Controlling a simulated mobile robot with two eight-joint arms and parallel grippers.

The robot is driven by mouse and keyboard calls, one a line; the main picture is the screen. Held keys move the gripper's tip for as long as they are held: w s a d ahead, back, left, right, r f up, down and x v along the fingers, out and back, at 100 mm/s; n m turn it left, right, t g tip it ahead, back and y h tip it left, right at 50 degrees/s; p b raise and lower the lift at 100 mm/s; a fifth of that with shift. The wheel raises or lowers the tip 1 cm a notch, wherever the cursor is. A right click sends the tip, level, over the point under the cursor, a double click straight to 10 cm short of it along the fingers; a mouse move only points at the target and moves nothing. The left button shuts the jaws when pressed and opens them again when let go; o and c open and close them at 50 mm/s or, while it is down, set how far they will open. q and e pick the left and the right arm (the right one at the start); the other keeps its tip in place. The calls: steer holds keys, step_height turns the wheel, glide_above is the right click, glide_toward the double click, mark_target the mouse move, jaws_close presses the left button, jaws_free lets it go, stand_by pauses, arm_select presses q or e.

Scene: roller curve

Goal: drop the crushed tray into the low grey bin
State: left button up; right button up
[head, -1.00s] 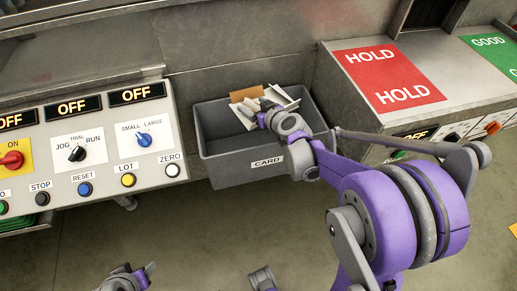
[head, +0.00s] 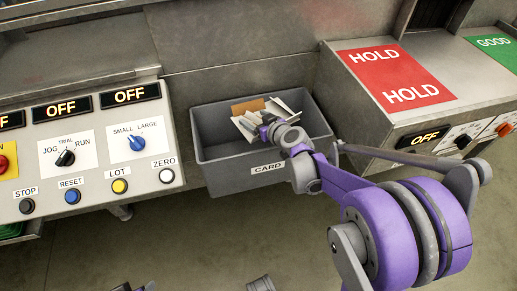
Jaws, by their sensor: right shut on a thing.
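The low grey bin (head: 225,178), labelled CARD, stands between the two counters. The crushed tray (head: 286,104) is a crumpled white, folded piece at the bin's mouth. My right gripper (head: 262,127) reaches over the bin's front right and is shut on the crushed tray. The gripper hides part of the tray, and I cannot tell whether the tray touches anything inside the bin. A brown piece of card (head: 247,106) shows behind the tray. Only a sliver of my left gripper (head: 145,287) shows at the bottom edge, and its jaws cannot be read.
A control panel (head: 100,155) with knobs and buttons stands left of the bin. A counter with a red HOLD plate (head: 395,78) and a green GOOD plate (head: 497,48) stands right of it. A wall closes off the back. Bare floor (head: 200,240) lies in front.

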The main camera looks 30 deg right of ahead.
steer(key=o, duration=1.1)
arm_select(q)
step_height(320, 180, up, 3)
steer(key=shift+f+p, duration=0.15)
steer(key=shift+p, duration=1.05)
arm_select(e)
steer(key=v, duration=1.1)
steer(key=shift+a, duration=0.1)
steer(key=shift+w, duration=0.1)
